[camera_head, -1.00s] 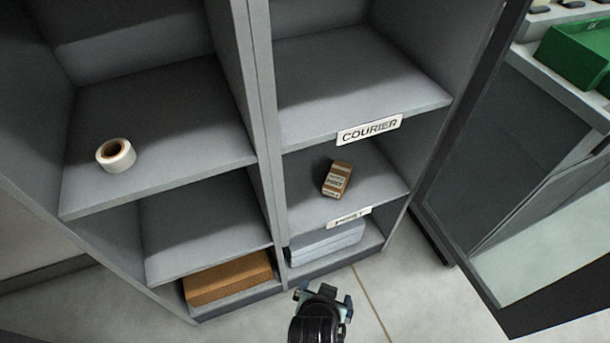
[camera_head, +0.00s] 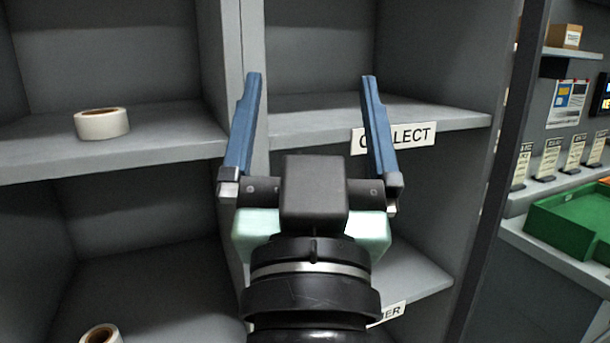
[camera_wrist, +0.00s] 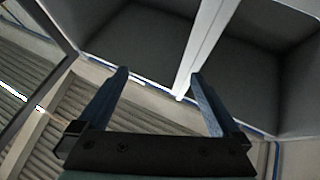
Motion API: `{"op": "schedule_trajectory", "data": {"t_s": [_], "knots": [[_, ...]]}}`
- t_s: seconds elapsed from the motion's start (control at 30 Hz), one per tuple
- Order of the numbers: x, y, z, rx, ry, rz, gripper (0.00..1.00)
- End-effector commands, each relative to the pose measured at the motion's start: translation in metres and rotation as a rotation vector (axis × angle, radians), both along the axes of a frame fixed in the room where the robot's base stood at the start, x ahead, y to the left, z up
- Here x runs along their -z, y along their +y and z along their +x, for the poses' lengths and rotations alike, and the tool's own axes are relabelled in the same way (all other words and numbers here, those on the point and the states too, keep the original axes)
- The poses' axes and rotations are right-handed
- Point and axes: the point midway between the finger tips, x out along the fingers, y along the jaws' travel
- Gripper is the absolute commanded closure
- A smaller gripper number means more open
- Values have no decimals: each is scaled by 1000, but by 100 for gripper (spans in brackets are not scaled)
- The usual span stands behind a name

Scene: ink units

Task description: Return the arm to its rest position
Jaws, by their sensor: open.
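My gripper (camera_head: 310,90) is raised in front of the grey shelf unit in the head view, with its two blue fingers spread wide and nothing between them. The fingers point up, near the upright divider (camera_head: 233,60) and the shelf labelled COLLECT (camera_head: 405,137). The left finger overlaps the divider and the right finger covers part of the label. In the wrist view my gripper (camera_wrist: 158,75) is also open and empty, with the shelf unit's pale upright edge (camera_wrist: 203,45) beyond the fingertips.
A white tape roll (camera_head: 102,123) sits on the left shelf, and another roll (camera_head: 100,334) shows below. A lower label (camera_head: 392,313) is partly hidden by my arm. At the right are a green tray (camera_head: 575,222) and a small cardboard box (camera_head: 564,36). The COLLECT compartment looks empty.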

Motion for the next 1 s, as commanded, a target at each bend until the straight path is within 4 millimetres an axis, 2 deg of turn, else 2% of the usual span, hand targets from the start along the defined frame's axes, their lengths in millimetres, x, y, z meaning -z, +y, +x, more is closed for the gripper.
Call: {"op": "schedule_trajectory", "data": {"t_s": [0.03, 0.1, 0.13, 0.2, 0.6, 0.8, 1.0], "knots": [[-34, 2, -26, 1, -105, -13, 0], [-72, 5, -64, 6, -242, -31, 0], [-91, 5, -63, 8, -242, -34, 0], [-116, 5, -58, 8, -224, -33, 0], [-233, 5, -56, 6, -218, -31, 0], [-269, 5, -56, 5, -216, -31, 0], [-276, 5, -56, 5, -216, -31, 0]]}}
